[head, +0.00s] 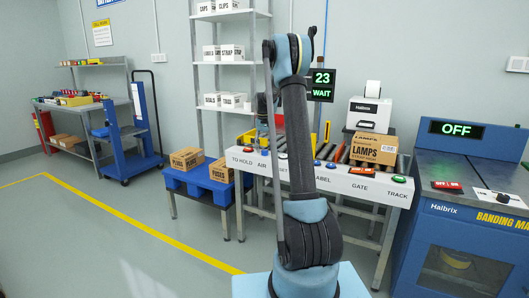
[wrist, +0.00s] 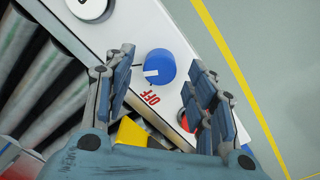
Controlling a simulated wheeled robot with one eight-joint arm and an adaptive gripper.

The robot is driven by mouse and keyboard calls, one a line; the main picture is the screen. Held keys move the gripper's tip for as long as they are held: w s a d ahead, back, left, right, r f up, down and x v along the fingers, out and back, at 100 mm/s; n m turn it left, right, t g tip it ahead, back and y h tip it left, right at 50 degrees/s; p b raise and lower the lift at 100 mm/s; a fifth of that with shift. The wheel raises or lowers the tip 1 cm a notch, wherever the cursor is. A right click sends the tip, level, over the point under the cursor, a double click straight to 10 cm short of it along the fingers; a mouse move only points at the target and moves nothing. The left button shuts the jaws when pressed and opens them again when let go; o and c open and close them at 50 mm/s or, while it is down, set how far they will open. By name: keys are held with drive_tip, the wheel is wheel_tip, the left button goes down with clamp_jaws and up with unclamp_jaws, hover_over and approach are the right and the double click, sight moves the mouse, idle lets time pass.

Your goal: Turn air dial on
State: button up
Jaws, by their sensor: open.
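A blue round dial (wrist: 160,66) with a white mark sits on the white panel (wrist: 118,30) in the wrist view. Its white mark is at the lower left of its face, on the side near the red OFF lettering (wrist: 150,96). My gripper (wrist: 161,60) is open, with one finger to the left of the dial and one to the right. I cannot tell how far above the dial the fingertips are. In the head view the AIR label (head: 261,164) is on the front of the control panel; my arm crosses in front of the panel, and the gripper is mostly hidden.
Metal rollers (wrist: 38,80) lie left of the panel in the wrist view. A red part (wrist: 184,121) shows partly behind the right finger. A carton marked LAMPS (head: 373,149) stands on the conveyor. The blue machine (head: 455,205) at right shows OFF.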

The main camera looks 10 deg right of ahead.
sight(264, 150)
wheel_tip(264, 150, up, 10)
drive_tip(key=shift+r, duration=0.15)
drive_tip(key=shift+a, duration=0.1)
idle(0.4)
